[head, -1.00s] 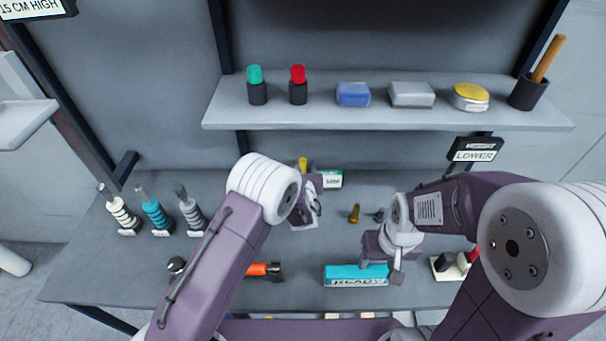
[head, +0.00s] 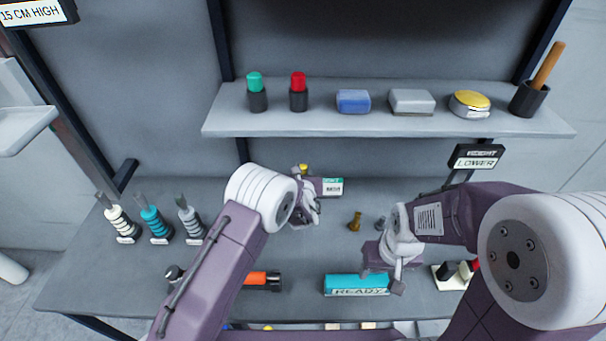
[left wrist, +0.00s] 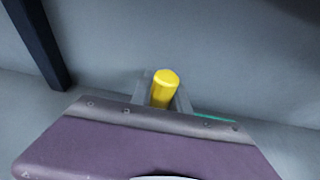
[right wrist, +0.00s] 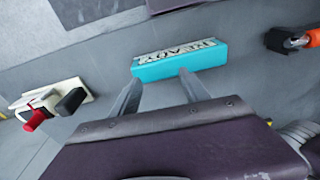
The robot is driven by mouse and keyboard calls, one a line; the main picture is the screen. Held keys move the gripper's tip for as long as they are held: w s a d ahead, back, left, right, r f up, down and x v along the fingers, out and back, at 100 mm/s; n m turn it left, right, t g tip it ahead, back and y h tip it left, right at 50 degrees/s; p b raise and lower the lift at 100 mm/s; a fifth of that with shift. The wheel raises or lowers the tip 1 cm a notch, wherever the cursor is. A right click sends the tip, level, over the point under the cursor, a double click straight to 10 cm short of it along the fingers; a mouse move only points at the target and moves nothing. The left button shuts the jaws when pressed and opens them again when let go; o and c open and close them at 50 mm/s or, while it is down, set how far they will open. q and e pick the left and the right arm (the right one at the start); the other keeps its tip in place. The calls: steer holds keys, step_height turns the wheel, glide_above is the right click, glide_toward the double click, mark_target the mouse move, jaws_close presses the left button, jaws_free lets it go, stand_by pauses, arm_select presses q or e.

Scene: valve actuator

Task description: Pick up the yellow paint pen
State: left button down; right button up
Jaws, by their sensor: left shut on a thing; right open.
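The yellow paint pen (left wrist: 165,88) stands between the two fingers of my left gripper (left wrist: 160,98) in the left wrist view, with its yellow top showing and its lower part hidden. In the head view only a small yellow tip of the pen (head: 303,168) shows behind my left gripper (head: 303,178), at the back of the bench. My left gripper is shut on the pen. I cannot tell whether the pen still touches the bench. My right gripper (right wrist: 155,88) is open and empty, above the bench near the teal READY block (right wrist: 180,60).
A green-and-white box (head: 332,187) lies just right of my left gripper. A brass fitting (head: 355,221) stands further right. The shelf (head: 390,122) above holds green and red pens, blocks and a tin. Several handled tools stand at left; an orange-and-black tool (head: 262,281) lies in front.

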steer(key=shift+f+b, duration=0.3)
steer(key=shift+f, duration=0.1)
steer(key=shift+f+b, duration=0.4)
steer(key=shift+b, duration=0.05)
arm_select(q)
steer(key=s+d+r, duration=0.7)
steer(key=d+r, duration=0.2)
steer(key=r, duration=0.1)
